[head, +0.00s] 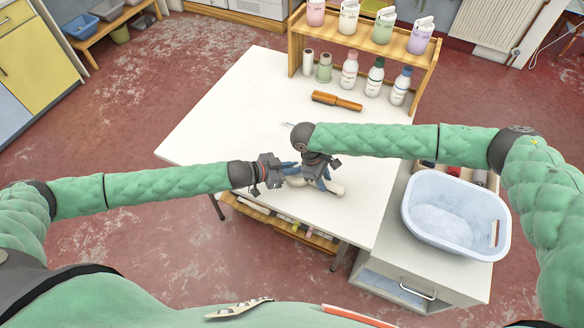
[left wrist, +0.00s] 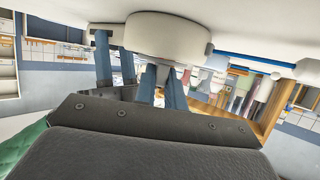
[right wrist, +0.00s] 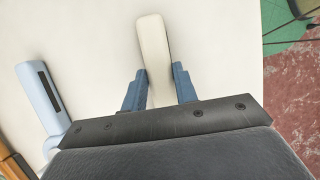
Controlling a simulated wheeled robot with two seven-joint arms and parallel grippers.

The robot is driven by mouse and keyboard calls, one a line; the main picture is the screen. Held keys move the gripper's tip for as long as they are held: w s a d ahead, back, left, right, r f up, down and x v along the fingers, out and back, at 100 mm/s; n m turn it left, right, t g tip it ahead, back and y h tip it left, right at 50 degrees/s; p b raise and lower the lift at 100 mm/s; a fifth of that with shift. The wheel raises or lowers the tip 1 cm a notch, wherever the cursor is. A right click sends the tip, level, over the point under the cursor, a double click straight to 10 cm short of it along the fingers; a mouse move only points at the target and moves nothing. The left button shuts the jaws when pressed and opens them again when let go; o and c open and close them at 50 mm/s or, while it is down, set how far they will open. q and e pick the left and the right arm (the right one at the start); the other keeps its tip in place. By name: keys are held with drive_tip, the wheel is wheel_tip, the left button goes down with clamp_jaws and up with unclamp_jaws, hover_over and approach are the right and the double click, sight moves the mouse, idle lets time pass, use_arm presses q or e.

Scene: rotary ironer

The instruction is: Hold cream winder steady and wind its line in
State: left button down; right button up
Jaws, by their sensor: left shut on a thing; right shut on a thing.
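The cream winder (head: 335,187) is near the front edge of the white table, partly hidden by my grippers. In the left wrist view its round cream body (left wrist: 165,36) shows close up, above the blue fingers. My left gripper (head: 290,169) reaches it from the left and is shut on it. My right gripper (head: 322,178) comes down from above and is shut on a long cream piece of it. In the right wrist view this cream piece (right wrist: 154,58) stands between the two blue fingers (right wrist: 158,90).
A pale blue basin (head: 455,218) stands at the right. A pale blue object with a dark slot (right wrist: 42,95) is left in the right wrist view. The left tabletop is clear.

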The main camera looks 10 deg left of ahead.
use_arm(q)
drive_tip(key=shift+w+m+g+h, duration=0.15)
drive_tip(key=shift+m+g+h, duration=0.3)
drive_tip(key=shift+m+g, duration=0.55)
drive_tip(key=shift+w+m+g+h, duration=0.15)
drive_tip(key=shift+m+g+h, duration=0.3)
drive_tip(key=shift+m+g, duration=0.55)
drive_tip(key=shift+g, duration=0.3)
drive_tip(key=shift+w+a+m+g, duration=0.1)
drive_tip(key=shift+w+m+g, duration=0.1)
drive_tip(key=shift+m+g, duration=0.65)
drive_tip(key=shift+w+a+m+g, duration=0.15)
drive_tip(key=shift+w+m+g, duration=0.1)
drive_tip(key=shift+m+g, duration=0.6)
drive_tip(key=shift+w+a+m+g, duration=0.1)
drive_tip(key=shift+w+m+g, duration=0.1)
drive_tip(key=shift+m+g, duration=0.65)
drive_tip(key=shift+g, duration=0.25)
drive_tip(key=c, duration=1.5)
unclamp_jaws()
drive_tip(key=shift+o, duration=0.2)
drive_tip(key=v, duration=1.2)
drive_tip(key=shift+d+r, duration=0.1)
drive_tip(key=shift+r, duration=0.05)
